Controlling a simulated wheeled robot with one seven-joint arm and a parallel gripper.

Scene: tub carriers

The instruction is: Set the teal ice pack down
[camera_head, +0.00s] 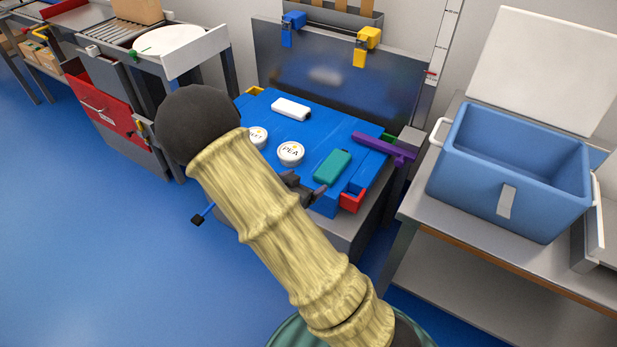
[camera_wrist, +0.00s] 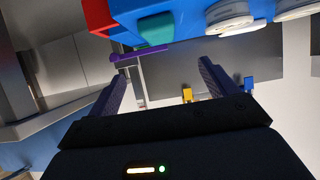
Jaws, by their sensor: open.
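The teal ice pack (camera_head: 332,166) lies flat on the blue work surface (camera_head: 322,130), near its right front side. It also shows at the top of the wrist view (camera_wrist: 156,28), beyond my fingertips. My gripper (camera_head: 306,188) is at the front edge of the blue surface, just in front of the ice pack in the picture. In the wrist view my gripper (camera_wrist: 162,74) has its two fingers wide apart with nothing between them. My arm hides part of the surface's left front.
White lidded tubs (camera_head: 290,153) and a white block (camera_head: 291,109) stand on the blue surface. A purple bar (camera_head: 380,147) and a red piece (camera_head: 351,201) are at its right side. An open blue cooler (camera_head: 505,190) stands on the right bench. Blue floor is clear at left.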

